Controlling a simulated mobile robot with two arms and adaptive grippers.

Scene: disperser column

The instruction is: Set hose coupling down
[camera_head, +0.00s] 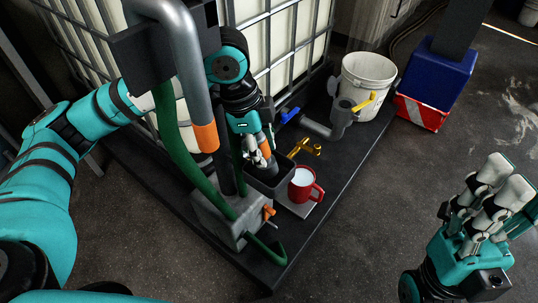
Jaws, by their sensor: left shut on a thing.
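My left gripper (259,160) reaches down in the middle of the view, over a dark open-topped box (272,180). It is shut on what looks like the hose coupling, an orange and grey piece (266,147) largely hidden by the fingers. I cannot tell whether the piece touches the box. A gold fitting with levers (305,148) lies just right of the box. My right gripper (503,180) is at the right, open and empty, over the bare floor.
A red mug (303,186) with white contents stands close to the box. A grey pipe with an orange end (205,138) and a green hose (172,125) hang left of the gripper.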

